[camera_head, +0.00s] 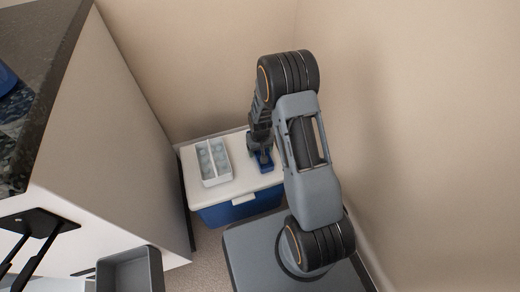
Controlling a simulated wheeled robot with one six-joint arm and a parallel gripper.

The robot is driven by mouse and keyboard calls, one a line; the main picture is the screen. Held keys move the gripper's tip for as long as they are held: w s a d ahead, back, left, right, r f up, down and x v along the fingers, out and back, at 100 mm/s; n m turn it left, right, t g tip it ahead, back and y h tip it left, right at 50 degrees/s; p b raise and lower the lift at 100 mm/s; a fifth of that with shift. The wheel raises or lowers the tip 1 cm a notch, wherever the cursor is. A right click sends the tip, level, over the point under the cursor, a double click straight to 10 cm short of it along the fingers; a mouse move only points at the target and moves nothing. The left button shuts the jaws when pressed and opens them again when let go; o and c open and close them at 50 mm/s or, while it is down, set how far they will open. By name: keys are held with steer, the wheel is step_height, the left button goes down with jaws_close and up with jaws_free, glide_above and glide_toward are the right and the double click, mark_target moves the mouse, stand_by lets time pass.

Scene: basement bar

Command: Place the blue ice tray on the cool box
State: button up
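The cool box (235,196) stands on the floor in the corner, with a white lid and a blue body. A small blue thing, which looks like the blue ice tray (265,166), is at the right part of the lid. My gripper (262,154) points down at it, and the fingers overlap it in the picture. My arm and gripper hide part of it. I cannot tell whether the fingers grip it, or whether it rests fully on the lid.
A white ice tray (213,162) with pale cubes lies on the left half of the lid. A counter with a dark stone top (52,95) rises at left, with a blue object (6,78) at the picture's edge. A grey bin (130,272) is at lower left. Walls close in behind and right.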

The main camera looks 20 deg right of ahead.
steer(key=shift+o, duration=0.8)
steer(key=shift+r, duration=0.1)
steer(key=s+r+t+p, duration=0.1)
steer(key=s+r+p, duration=0.15)
steer(key=r, duration=0.95)
steer(key=s+r+p, duration=0.2)
steer(key=s+r, duration=0.1)
steer(key=r, duration=0.9)
steer(key=s+a+r+t, duration=0.1)
steer(key=s+r, duration=0.7)
steer(key=s, duration=0.3)
steer(key=shift+a+r+t, duration=0.25)
steer(key=shift+a+t, duration=0.05)
steer(key=shift+t, duration=0.1)
